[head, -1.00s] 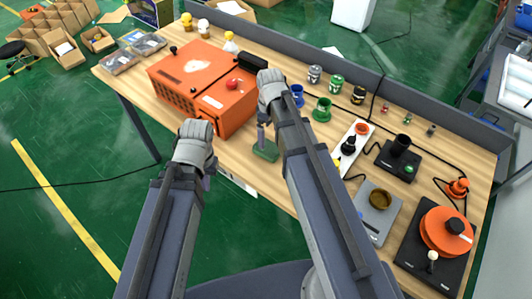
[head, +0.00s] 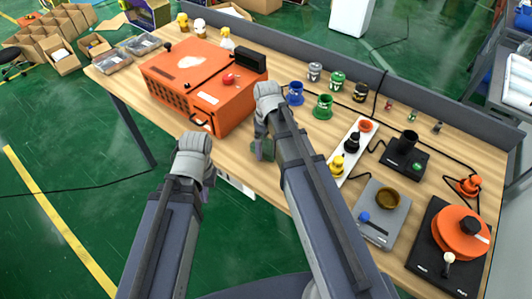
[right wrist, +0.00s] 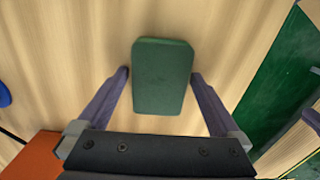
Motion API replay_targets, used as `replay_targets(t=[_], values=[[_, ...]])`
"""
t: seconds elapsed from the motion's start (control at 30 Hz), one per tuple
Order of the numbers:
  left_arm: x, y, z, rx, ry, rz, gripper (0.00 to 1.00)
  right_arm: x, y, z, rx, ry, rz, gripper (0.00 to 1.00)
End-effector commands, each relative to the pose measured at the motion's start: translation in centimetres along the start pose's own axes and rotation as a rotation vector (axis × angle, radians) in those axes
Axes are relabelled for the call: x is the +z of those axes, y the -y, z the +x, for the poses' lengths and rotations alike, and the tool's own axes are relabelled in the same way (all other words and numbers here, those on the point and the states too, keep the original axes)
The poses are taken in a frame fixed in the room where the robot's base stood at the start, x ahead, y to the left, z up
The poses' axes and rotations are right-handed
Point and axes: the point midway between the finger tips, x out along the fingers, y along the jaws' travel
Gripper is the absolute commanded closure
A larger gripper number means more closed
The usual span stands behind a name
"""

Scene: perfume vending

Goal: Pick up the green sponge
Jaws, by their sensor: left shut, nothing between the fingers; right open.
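The green sponge (right wrist: 163,77) is a rounded rectangular block lying on the wooden table. In the right wrist view it sits between the two fingers of my right gripper (right wrist: 163,85), which is open, with a gap on each side. In the head view the sponge (head: 266,151) is mostly hidden behind my right gripper (head: 262,150), near the table's front edge. My left gripper (head: 207,185) is shut and empty, in front of the table's edge; its fingertips are largely hidden by its wrist.
An orange box (head: 203,84) stands left of my right gripper. A blue cup (head: 295,94) and a green cup (head: 323,107) stand behind it. A white tray (head: 346,172), a grey scale (head: 397,203) and an orange-topped device (head: 460,236) are to the right.

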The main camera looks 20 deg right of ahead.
Motion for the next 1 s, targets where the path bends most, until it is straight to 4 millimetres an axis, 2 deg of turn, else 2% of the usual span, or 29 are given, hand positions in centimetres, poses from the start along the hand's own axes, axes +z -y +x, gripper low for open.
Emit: replay_targets(t=[0.23,0.87,1.0], values=[[-0.01,-0.01,0.1,0.0,0.0,0.0,1.0,0.01,-0.02,0.1,0.0,0.0,0.0,0.0],[-0.01,-0.01,0.11,0.0,0.0,0.0,1.0,0.01,-0.02,0.11,0.0,0.0,0.0,0.71],[-0.01,-0.01,0.11,0.0,0.0,0.0,1.0,0.01,-0.01,0.11,0.0,0.0,0.0,0.72]])
